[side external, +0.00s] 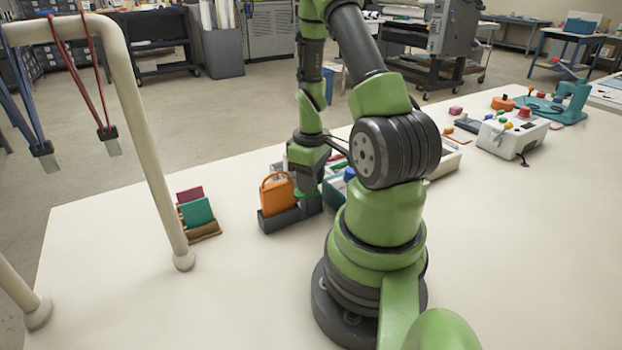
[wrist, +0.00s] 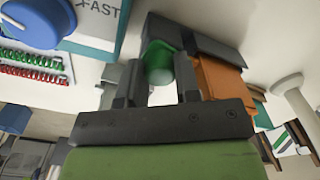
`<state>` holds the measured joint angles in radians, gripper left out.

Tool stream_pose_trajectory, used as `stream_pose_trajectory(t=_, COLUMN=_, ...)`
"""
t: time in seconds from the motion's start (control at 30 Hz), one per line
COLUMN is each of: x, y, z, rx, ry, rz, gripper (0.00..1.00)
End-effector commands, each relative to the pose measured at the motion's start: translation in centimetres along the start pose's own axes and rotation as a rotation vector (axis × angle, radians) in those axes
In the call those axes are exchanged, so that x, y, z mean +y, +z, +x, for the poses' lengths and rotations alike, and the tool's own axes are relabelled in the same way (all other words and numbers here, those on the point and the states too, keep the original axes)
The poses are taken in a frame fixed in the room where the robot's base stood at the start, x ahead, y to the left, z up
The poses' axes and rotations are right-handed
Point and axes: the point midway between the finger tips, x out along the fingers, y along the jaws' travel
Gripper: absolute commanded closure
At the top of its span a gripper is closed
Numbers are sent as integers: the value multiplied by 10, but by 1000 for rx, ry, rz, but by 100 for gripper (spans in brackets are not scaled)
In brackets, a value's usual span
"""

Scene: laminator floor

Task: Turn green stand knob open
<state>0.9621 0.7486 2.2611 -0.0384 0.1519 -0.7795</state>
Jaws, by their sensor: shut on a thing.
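The green knob (wrist: 158,62) sits on the dark grey stand (wrist: 205,42), between my gripper's two fingers (wrist: 158,78) in the wrist view. My gripper is shut on the knob. In the side external view my gripper (side external: 306,178) points down over the right end of the stand (side external: 283,220), and it hides most of the knob. An orange piece with a loop handle (side external: 277,195) stands upright in the stand, left of my gripper. The orange piece also shows right of the fingers in the wrist view (wrist: 218,76). I cannot tell how far the knob is turned.
A box with a blue knob (wrist: 32,20) and red and green coils is close to the upper left in the wrist view. A rack of coloured cards (side external: 197,215) and a cream frame (side external: 150,150) with hanging clips stand left.

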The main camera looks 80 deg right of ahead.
Motion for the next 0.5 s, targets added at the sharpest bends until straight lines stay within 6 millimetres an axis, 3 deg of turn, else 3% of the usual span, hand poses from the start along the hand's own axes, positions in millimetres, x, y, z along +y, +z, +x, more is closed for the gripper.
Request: stream_pose_trajectory(t=0.5, x=0, y=0, z=-1, rx=-1, ry=-1, rz=488, gripper=94)
